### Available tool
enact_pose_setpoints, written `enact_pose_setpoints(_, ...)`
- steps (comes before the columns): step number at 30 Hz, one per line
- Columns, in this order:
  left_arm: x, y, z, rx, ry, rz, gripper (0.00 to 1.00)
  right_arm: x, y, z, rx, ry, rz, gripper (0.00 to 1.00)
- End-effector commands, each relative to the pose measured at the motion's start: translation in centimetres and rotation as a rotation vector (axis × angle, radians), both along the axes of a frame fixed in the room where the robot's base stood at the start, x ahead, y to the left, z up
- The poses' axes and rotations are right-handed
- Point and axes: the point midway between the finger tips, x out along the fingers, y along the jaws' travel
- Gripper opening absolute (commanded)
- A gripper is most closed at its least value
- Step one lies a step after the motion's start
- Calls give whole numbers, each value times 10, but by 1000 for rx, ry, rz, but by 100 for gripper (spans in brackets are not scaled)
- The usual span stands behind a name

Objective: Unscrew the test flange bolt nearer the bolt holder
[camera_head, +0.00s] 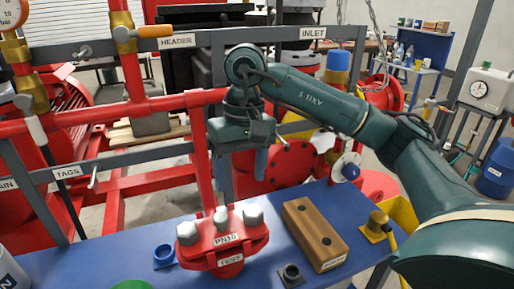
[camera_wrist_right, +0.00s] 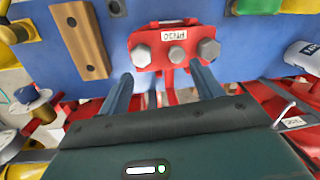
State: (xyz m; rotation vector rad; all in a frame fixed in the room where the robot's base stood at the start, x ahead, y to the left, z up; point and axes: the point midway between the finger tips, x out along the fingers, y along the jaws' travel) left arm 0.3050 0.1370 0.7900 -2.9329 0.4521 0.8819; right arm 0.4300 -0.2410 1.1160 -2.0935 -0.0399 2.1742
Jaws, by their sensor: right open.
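The wooden bolt holder (camera_head: 315,234) has two dark holes and lies right of the flange. My right gripper (camera_head: 243,178) is open and empty, fingers pointing down, above and behind the flange. My left gripper is out of view.
A blue ring (camera_head: 165,255) lies left of the flange and a dark square fitting (camera_head: 291,274) lies right of it. A brass piece (camera_head: 376,227) and yellow bin (camera_head: 402,214) are at the bench's right. Red pipework (camera_head: 140,105) and a grey INLET rail stand behind.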

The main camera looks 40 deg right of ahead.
Motion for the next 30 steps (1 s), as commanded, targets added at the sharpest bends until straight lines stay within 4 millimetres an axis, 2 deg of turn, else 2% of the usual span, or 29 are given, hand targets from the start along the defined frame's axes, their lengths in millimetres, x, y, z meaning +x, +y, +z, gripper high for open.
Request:
enact_pose_setpoints(1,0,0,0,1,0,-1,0,2,-12,8,-44,-19,10,66)
enact_pose_setpoints(3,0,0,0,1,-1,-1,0,3,-22,13,-85,-31,22,66)
enact_pose_setpoints(8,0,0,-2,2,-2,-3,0,3,-28,8,-109,-34,31,66)
enact_pose_setpoints(12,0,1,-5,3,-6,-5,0,2,-27,-14,-106,-31,31,66)
enact_pose_setpoints(14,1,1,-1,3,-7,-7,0,2,-28,-22,-108,-31,29,66)
enact_pose_setpoints(24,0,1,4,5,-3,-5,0,2,-27,-86,-105,-31,29,66)
enact_pose_setpoints(30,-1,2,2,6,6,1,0,2,-27,-109,-105,-34,27,66)
